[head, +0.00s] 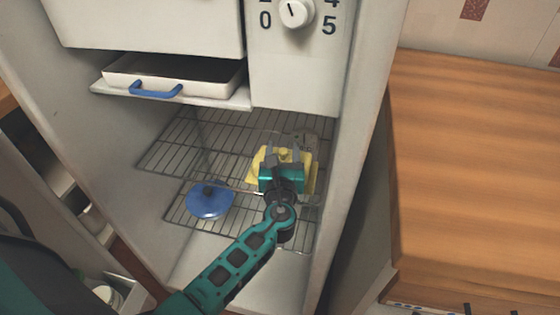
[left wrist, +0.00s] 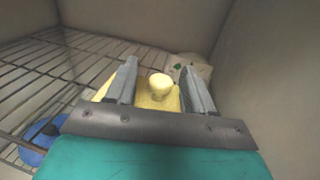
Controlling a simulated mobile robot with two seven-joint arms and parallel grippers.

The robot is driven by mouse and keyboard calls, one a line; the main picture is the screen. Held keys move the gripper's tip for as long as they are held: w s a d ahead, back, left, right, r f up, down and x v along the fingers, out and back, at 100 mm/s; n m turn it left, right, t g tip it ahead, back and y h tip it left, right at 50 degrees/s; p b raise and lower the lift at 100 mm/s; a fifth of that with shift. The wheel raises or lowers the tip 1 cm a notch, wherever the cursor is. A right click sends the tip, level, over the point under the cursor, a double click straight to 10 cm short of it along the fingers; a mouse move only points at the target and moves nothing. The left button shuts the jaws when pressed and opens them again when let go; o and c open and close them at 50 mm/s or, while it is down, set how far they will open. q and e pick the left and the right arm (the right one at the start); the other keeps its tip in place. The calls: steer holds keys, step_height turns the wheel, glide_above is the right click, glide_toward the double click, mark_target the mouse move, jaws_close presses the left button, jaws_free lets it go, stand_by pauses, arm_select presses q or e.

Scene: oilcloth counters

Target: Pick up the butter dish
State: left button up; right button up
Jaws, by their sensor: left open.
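The yellow butter dish (head: 308,181) sits on a wire rack inside the open fridge, toward the right side. Its rounded knob shows in the left wrist view (left wrist: 160,85), between my fingers. My left gripper (head: 285,156) is over the dish, open, with one finger on each side of the knob. In the left wrist view the gripper (left wrist: 157,82) shows a gap between knob and fingers. The gripper body hides much of the dish. My right gripper is not in view.
A blue lid (head: 209,202) with a dark knob lies on the rack, left of the dish. A pale object (head: 306,137) sits behind the dish. The fridge's right wall (head: 345,150) is close. A white tray (head: 205,87) with a blue handle is above, and a wooden counter (head: 470,160) stands at right.

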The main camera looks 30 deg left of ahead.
arm_select(q)
steer(key=shift+w, duration=0.1)
steer(key=shift+c, duration=0.5)
jaws_close()
steer(key=shift+r, duration=0.15)
stand_by(0.9)
